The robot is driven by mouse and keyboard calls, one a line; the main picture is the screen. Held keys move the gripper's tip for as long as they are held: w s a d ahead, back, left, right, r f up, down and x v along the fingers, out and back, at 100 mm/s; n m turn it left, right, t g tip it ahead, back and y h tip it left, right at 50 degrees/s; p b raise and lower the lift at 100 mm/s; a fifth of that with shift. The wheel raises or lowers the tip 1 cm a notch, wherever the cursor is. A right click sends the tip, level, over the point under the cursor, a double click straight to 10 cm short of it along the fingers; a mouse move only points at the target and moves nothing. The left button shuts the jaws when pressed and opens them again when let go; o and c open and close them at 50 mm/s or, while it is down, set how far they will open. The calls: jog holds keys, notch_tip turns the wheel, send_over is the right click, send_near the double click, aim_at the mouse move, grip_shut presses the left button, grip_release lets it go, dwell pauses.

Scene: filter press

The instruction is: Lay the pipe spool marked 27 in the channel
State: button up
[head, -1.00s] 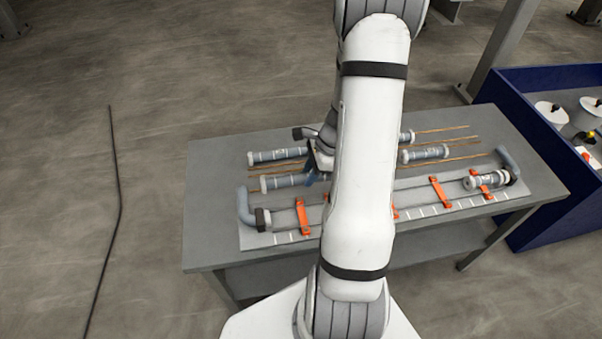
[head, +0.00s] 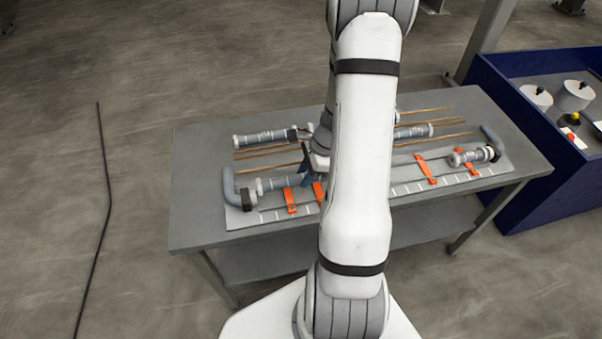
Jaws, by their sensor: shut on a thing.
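A grey pipe spool with a pale left end (head: 272,184) is at the left part of the channel (head: 268,210), just right of the pipe bend (head: 230,188). My gripper (head: 306,179) is shut on this spool near its right part, which the arm partly hides. I cannot read its mark, nor tell whether it rests in the channel or hangs just above it. Orange brackets (head: 290,200) cross the channel in front of the gripper. Another spool (head: 468,157) lies at the channel's right end. The channel's middle is hidden behind my arm.
Another grey spool (head: 263,138) lies at the back left, and one (head: 413,131) at the back right partly behind my arm. Thin brown rods (head: 262,169) lie between. A blue bin (head: 520,135) with white items stands to the right.

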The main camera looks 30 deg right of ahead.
jog(key=shift+f+b, duration=1.7)
jog(key=shift+f, duration=0.5)
jog(key=o, duration=1.1)
jog(key=v, duration=0.8)
